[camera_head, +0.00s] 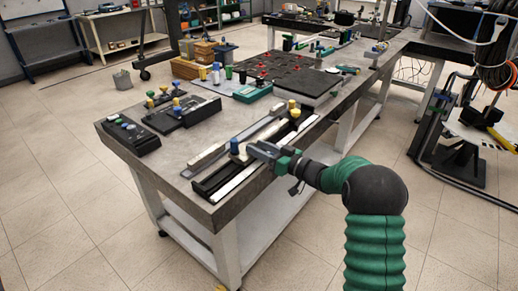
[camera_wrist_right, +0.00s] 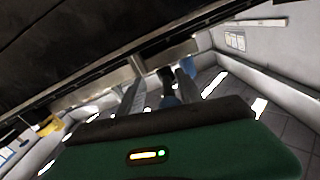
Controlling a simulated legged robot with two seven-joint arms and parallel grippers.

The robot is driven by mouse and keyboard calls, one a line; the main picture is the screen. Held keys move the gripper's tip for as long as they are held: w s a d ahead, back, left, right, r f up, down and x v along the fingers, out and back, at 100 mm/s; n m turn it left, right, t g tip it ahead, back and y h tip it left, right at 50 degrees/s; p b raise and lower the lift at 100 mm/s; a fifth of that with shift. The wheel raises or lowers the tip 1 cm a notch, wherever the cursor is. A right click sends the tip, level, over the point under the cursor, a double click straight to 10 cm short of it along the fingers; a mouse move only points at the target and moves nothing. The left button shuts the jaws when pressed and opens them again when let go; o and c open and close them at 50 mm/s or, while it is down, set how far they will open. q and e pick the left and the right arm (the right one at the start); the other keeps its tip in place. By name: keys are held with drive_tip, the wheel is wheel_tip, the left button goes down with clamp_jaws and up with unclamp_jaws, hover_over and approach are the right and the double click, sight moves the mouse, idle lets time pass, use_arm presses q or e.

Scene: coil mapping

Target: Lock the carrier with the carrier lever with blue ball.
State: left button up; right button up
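The blue ball (camera_head: 234,147) of the carrier lever stands upright near the front end of a long dark carrier (camera_head: 212,181) with pale metal bars, along the table's near edge. My right gripper (camera_head: 254,151) reaches in from the right, with its tips just right of the ball. In the right wrist view its two grey fingers (camera_wrist_right: 158,90) are apart. A dark piece with a bluish part (camera_wrist_right: 170,101) shows between or beyond them; I cannot tell whether they touch it. The lever's lower part is hard to make out. My left gripper is not in view.
Black blocks with coloured knobs (camera_head: 181,112) lie on the left of the table (camera_head: 187,152). A dark board with red parts (camera_head: 290,73) lies behind. Bare tabletop lies between the blocks and the carrier.

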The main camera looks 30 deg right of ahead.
drive_tip(key=shift+a, duration=0.15)
drive_tip(key=p+v, duration=0.3)
drive_tip(key=v, duration=1.4)
drive_tip(key=shift+w+f, duration=0.1)
drive_tip(key=shift+w, duration=0.05)
